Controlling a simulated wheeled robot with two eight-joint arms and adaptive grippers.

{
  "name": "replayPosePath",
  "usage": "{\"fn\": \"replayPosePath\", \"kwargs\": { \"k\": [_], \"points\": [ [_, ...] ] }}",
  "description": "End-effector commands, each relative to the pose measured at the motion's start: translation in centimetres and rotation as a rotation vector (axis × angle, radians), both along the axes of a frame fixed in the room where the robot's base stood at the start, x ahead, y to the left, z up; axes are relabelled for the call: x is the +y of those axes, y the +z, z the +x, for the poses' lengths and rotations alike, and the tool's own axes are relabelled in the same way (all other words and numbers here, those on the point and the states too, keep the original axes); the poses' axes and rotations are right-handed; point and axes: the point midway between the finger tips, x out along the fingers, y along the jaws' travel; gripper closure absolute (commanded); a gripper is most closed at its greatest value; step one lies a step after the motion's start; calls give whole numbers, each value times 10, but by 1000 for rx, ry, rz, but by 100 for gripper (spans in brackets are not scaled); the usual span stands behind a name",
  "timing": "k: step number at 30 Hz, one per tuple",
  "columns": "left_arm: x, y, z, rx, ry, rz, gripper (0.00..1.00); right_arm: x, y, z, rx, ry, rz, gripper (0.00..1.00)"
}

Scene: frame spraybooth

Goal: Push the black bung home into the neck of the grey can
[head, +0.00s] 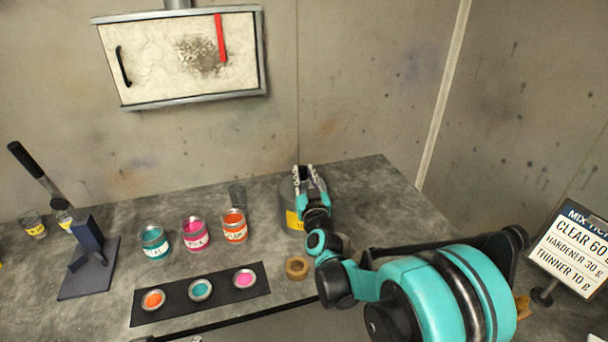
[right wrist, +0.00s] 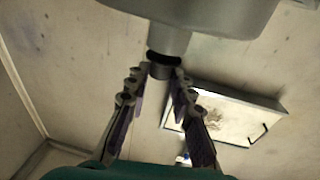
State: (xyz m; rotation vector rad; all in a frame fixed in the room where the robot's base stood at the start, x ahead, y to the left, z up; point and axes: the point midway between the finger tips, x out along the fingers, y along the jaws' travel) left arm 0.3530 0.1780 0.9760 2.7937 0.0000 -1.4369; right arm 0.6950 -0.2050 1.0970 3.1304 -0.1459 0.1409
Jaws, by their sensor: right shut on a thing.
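The grey can (head: 287,205) with a yellow label stands on the grey bench, partly hidden behind my right gripper (head: 304,172). In the right wrist view the can (right wrist: 200,12) shows upside down, with its neck (right wrist: 171,39) pointing down the picture. The black bung (right wrist: 164,67) is at the neck's mouth, between the fingertips of my right gripper (right wrist: 162,76), which is shut on it. The bung looks in line with the neck; how deep it sits cannot be told. The bung is hidden in the head view. My left gripper is not in view.
Teal (head: 154,242), pink (head: 195,233) and orange (head: 234,226) paint tins stand left of the can. A black strip (head: 175,308) with three small lids lies in front. A lever press (head: 87,245) stands left; a mix sign (head: 575,245) stands right.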

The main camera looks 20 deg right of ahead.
Motion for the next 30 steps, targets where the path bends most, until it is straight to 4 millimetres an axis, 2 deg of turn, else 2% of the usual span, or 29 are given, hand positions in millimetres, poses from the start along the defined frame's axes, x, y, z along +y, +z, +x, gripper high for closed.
{"fn": "replayPosePath", "kwargs": {
  "k": [11, 12, 14, 15, 25, 30],
  "points": [
    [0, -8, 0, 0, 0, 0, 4, 0, -9, 0, 0, 0, -1, 100],
    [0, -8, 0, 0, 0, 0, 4, 0, -9, 0, 0, 0, -1, 72],
    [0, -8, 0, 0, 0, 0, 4, 0, -9, 0, 0, 0, 0, 56],
    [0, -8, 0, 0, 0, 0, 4, 0, -9, 0, 0, 0, 0, 53],
    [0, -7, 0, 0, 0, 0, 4, 0, -9, -3, 0, 0, 0, 53],
    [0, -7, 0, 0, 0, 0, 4, 3, -11, -27, 0, 0, 1, 53]
  ]
}}
